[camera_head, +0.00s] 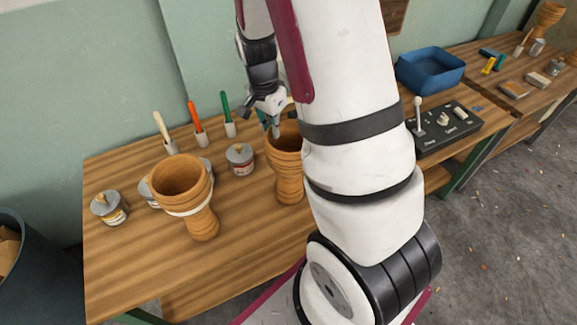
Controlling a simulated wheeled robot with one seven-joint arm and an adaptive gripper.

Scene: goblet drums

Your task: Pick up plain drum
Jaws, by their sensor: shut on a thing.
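The plain drum (289,184) is a brown wooden goblet drum without a band. It stands upright at the middle of the workbench, partly hidden on its right by my arm. My gripper (276,128) reaches down from above and is shut on the drum's rim at the upper left. One finger dips at the opening; the other finger is hard to make out. The drum's foot appears at the bench top; I cannot tell whether it touches. A second goblet drum (203,222) with a white band around its bowl stands to the left.
Small tins (240,158) (109,207) stand around the banded drum. Several upright handled tools (197,122) stand along the wall. A control box (445,129) and a blue bin (430,68) lie right of my arm. The bench's front left (125,275) is clear.

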